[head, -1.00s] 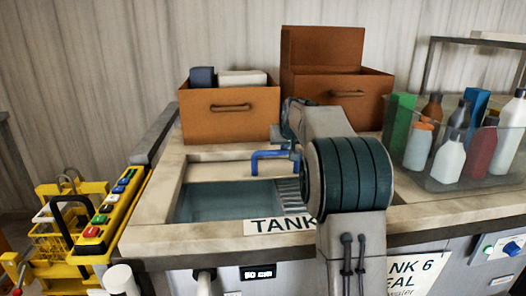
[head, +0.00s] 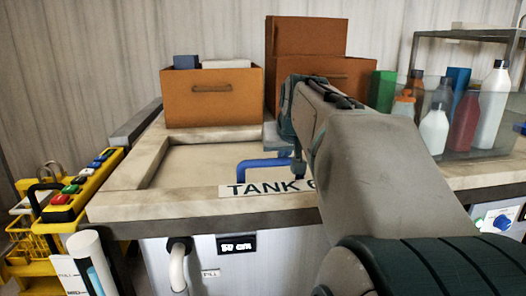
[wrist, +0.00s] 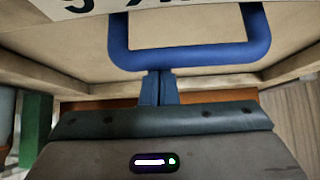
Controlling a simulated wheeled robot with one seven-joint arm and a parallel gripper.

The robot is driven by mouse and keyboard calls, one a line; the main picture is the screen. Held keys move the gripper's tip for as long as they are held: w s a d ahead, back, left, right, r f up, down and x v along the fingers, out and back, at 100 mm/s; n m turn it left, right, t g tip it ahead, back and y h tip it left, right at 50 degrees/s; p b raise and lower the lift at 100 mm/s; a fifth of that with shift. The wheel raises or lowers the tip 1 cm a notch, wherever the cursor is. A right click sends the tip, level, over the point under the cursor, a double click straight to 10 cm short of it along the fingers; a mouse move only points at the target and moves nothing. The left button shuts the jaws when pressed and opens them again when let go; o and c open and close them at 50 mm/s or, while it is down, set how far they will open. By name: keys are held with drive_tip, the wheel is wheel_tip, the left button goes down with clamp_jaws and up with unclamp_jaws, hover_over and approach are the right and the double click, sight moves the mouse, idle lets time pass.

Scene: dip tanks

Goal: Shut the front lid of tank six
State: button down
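Tank six (head: 150,212) carries the "TANK 6" label (head: 250,189) on its front edge. The beige front lid (head: 195,168) lies flat across the front opening, and no water shows. Its blue handle (head: 262,163) is at the lid's right part, partly behind my arm. The handle also shows large in the wrist view (wrist: 190,57). My gripper (wrist: 158,76) has its two blue fingers together, with their tips close to the handle's bar. I cannot tell whether they touch it. In the head view, my arm hides much of the gripper and the lid's right side.
An orange-brown box (head: 211,105) and a taller one (head: 330,70) stand at the back of the tank top. A clear bin of bottles (head: 480,140) is at the right. A yellow rack with buttons (head: 62,205) stands at the left.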

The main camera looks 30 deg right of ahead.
drive_tip(key=shift+s+a, duration=0.15)
drive_tip(key=shift+s, duration=0.2)
drive_tip(key=shift+s+f, duration=0.1)
drive_tip(key=shift+f, duration=0.05)
drive_tip(key=shift+a, duration=0.1)
